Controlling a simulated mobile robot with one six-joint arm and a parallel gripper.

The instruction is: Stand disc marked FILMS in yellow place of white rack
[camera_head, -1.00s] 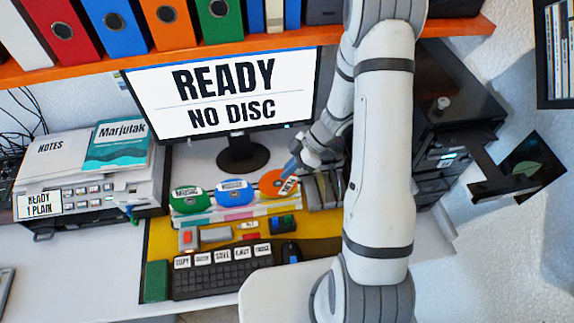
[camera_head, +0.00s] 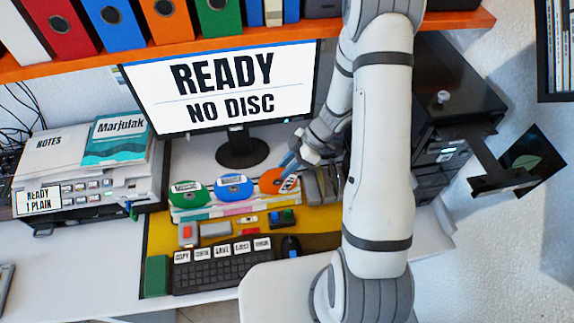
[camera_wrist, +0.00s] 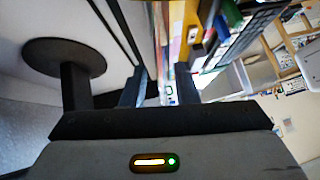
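The white rack (camera_head: 205,214) stands on the desk below the monitor, with coloured strips along its front. A green disc (camera_head: 190,198), a blue disc (camera_head: 234,190) and an orange disc (camera_head: 271,182) stand at it from left to right. Each has a white label; the lettering is too small to read surely, so I cannot tell which says FILMS. The orange disc's label is tilted. My gripper (camera_head: 294,160) is just behind and above the orange disc. In the wrist view my gripper (camera_wrist: 160,88) has its fingers apart, with coloured strips beyond the gap and no disc clearly between them.
The monitor (camera_head: 225,90) reads READY, NO DISC. Grey upright items (camera_head: 320,187) stand close right of the rack. A keyboard (camera_head: 222,262) and small blocks lie in front. A black drive tower (camera_head: 450,95) stands right, and an orange shelf (camera_head: 100,65) runs above.

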